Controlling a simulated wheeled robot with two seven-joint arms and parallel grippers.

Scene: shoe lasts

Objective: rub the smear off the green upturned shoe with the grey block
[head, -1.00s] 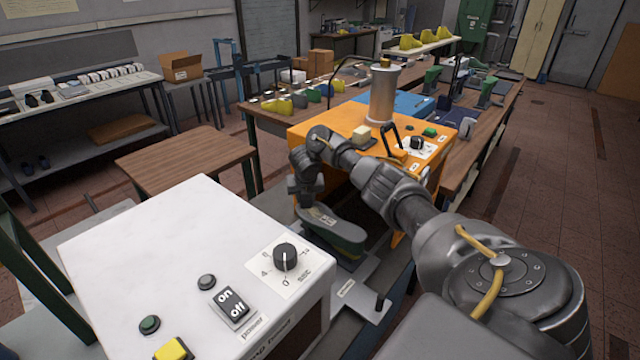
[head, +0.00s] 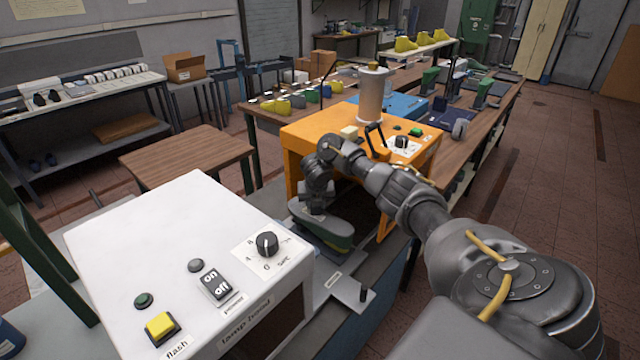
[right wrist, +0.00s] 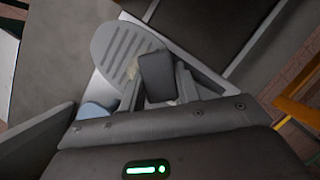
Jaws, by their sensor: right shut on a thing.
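The upturned shoe (head: 338,242) lies sole up on a grey stand between the white box and the orange machine. Its side is green and its sole grey. In the right wrist view the ridged sole (right wrist: 112,48) shows at the upper left. My right gripper (head: 318,208) is over the shoe, shut on the dark grey block (right wrist: 157,76). The block is at the sole; whether it touches cannot be told. A pale yellowish smear (right wrist: 134,68) shows beside the block, which hides part of the sole. My left gripper is not in view.
The white box (head: 180,240) with a knob and switches stands close on the left. The orange machine (head: 300,145) with a metal cylinder (head: 372,95) stands just behind the shoe. A small upright peg (head: 363,295) is on the stand's near end.

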